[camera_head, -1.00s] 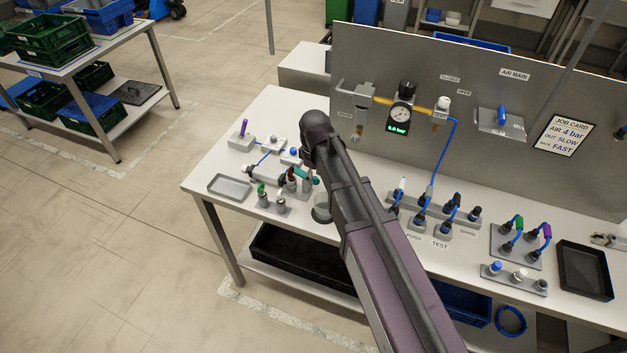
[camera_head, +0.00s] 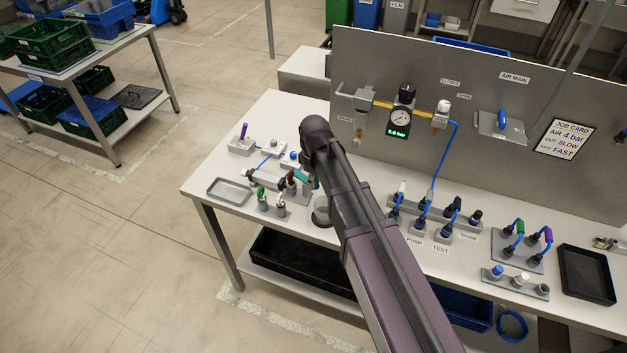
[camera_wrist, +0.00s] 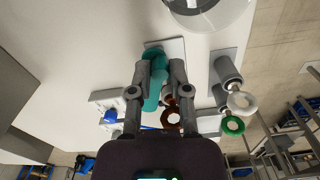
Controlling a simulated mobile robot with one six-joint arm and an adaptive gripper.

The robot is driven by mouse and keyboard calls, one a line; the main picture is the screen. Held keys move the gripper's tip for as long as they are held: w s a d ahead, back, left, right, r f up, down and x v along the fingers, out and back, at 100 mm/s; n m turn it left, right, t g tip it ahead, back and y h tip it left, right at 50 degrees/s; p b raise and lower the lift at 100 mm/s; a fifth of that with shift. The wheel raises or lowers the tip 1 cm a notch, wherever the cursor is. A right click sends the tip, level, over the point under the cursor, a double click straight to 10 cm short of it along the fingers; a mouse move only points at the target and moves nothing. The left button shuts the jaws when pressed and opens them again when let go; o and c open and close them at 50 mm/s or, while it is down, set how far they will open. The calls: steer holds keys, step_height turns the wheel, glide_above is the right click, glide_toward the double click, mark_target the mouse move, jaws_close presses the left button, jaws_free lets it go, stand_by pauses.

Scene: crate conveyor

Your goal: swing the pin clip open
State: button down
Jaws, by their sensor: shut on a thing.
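A teal part (camera_wrist: 154,88), which I take to be the pin clip, lies between the fingers of my gripper (camera_wrist: 162,82) in the wrist view. The fingers are shut on it, and their tips cover part of it. In the head view the teal part (camera_head: 300,177) shows at the left of the bench beside a grey cylinder (camera_head: 264,181). A brown ring (camera_wrist: 171,118) hangs close to the right finger in the wrist view. My arm hides the gripper's fingertips in the head view, and I cannot tell how far the clip is swung.
Upright grey pieces with a green ring (camera_wrist: 233,126) and a white ring (camera_wrist: 241,102) stand near the right finger. A small grey tray (camera_head: 229,190) lies at the bench's front left. A panel with a gauge (camera_head: 399,118) stands behind. The bench between tray and panel is crowded.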

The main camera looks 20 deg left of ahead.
steer(key=m, duration=0.2)
steer(key=s+m, duration=0.1)
steer(key=m, duration=0.1)
steer(key=shift+a, duration=0.25)
steer(key=m, duration=0.3)
steer(key=a+m, duration=0.1)
steer(key=shift+s+m, duration=0.3)
steer(key=shift+m, duration=0.1)
steer(key=c, duration=0.6)
jaws_free()
steer(key=shift+r, duration=0.15)
